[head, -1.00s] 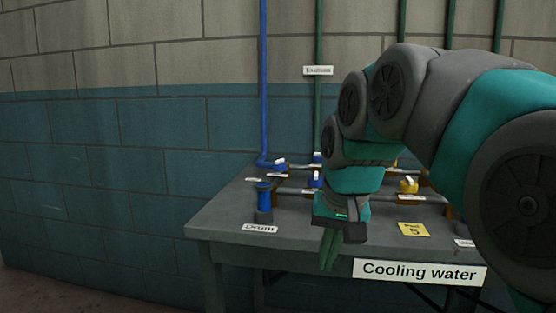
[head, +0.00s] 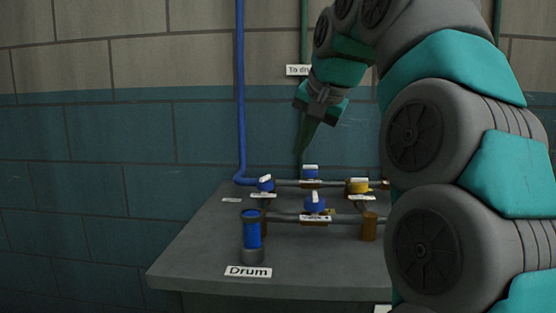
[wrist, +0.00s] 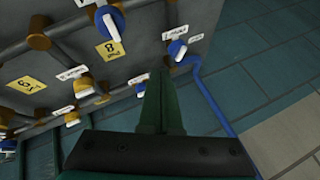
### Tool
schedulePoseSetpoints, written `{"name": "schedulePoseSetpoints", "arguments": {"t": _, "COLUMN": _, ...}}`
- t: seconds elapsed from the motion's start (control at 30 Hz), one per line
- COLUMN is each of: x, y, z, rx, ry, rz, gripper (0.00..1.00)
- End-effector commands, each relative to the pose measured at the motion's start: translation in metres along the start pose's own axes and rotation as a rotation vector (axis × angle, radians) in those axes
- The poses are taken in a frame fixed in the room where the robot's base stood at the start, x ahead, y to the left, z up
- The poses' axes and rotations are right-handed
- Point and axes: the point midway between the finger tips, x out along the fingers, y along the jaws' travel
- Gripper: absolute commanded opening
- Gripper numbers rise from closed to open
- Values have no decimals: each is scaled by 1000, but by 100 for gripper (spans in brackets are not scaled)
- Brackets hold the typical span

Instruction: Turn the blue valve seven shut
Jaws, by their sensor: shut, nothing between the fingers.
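Three blue valves with white handles show in the head view: one at the left (head: 264,184), one at the back (head: 310,172) and one at the front (head: 315,203). Their small labels are too blurred to read, so I cannot tell which is valve seven. My gripper (head: 305,150) is shut and empty, pointing down above the back blue valve. In the wrist view the shut fingers (wrist: 159,80) have a blue valve (wrist: 177,49) just beyond and to the right of their tips, apart from them. Another blue valve (wrist: 110,20) is at the top.
A yellow valve (head: 358,186) sits on the pipes at the right. A blue cylinder (head: 252,232) stands at the table's front left by a "Drum" label (head: 247,272). A blue pipe (head: 240,100) runs up the wall. The table's left side is bare. My arm covers the right side.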

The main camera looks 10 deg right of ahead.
Motion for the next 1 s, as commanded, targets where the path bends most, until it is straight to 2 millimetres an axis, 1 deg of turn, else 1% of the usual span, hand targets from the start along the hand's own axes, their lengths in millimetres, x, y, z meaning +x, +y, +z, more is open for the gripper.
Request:
{"name": "schedulePoseSetpoints", "arguments": {"t": 0.23, "x": 27, "y": 0, "z": 2, "rx": -1, "ry": -4, "rz": 1, "gripper": 0}}
{"name": "schedulePoseSetpoints", "arguments": {"t": 0.7, "x": 98, "y": 0, "z": 2, "rx": -3, "ry": -5, "rz": 3, "gripper": 0}}
{"name": "schedulePoseSetpoints", "arguments": {"t": 0.8, "x": 104, "y": -13, "z": 1, "rx": -4, "ry": -3, "rz": 2, "gripper": 0}}
{"name": "schedulePoseSetpoints", "arguments": {"t": 1.0, "x": 112, "y": -29, "z": 0, "rx": -2, "ry": -1, "rz": 1, "gripper": 0}}
